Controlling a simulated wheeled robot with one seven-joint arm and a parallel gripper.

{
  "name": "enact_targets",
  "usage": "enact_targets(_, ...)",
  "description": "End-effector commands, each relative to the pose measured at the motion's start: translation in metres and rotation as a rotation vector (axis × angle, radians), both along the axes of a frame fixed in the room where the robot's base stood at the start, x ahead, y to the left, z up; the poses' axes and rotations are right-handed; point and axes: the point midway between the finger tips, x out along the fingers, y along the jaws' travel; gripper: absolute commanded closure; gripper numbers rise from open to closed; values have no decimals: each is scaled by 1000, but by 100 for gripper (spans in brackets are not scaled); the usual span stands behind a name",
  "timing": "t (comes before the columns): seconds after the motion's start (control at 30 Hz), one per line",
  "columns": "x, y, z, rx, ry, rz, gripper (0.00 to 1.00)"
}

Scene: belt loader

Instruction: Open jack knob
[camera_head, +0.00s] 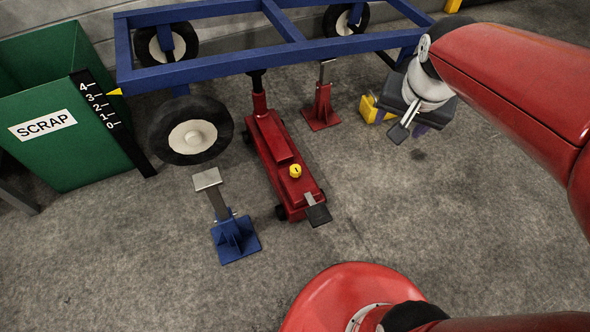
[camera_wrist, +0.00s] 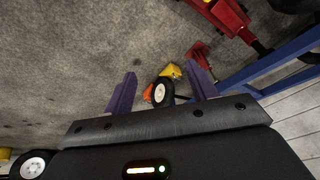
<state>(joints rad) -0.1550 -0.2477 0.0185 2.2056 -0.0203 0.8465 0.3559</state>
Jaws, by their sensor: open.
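The red floor jack (camera_head: 272,145) stands on the floor in the middle of the head view. Its post reaches up to the underside of the blue frame. The yellow jack knob (camera_head: 295,171) is on top of the jack's near end, beside a grey lever with a black pad (camera_head: 317,212). My gripper (camera_head: 403,122) is well to the right of the knob and above the floor, apart from the jack. In the wrist view my gripper (camera_wrist: 160,70) has its two purple fingers wide apart with nothing between them. Part of the red jack (camera_wrist: 222,14) shows at that view's top right.
The blue wheeled frame (camera_head: 215,62) spans the back. A blue stand (camera_head: 236,238) is left of the jack and a red stand (camera_head: 321,108) right of it. A yellow block (camera_head: 369,109) lies near my gripper. A green scrap bin (camera_head: 45,120) and scale (camera_head: 110,118) are left.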

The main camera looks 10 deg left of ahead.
Motion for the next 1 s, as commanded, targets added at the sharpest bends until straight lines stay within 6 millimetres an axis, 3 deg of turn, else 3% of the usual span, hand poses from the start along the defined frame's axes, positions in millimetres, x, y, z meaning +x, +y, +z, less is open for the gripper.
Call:
enact_targets(0.03, 20, 15, -20, 8, 33, -14, 43)
enact_targets(0.2, 77, 63, -77, 33, 116, -95, 43)
enact_targets(0.27, 93, 82, -102, 38, 144, -124, 43)
enact_targets(0.43, 129, 139, -186, 45, 223, -210, 43)
enact_targets(0.6, 144, 190, -275, 37, 290, -294, 43)
enact_targets(0.7, 145, 211, -315, 32, 316, -333, 43)
enact_targets(0.8, 144, 223, -340, 27, 332, -360, 43)
enact_targets(1.0, 143, 229, -363, 26, 340, -377, 43)
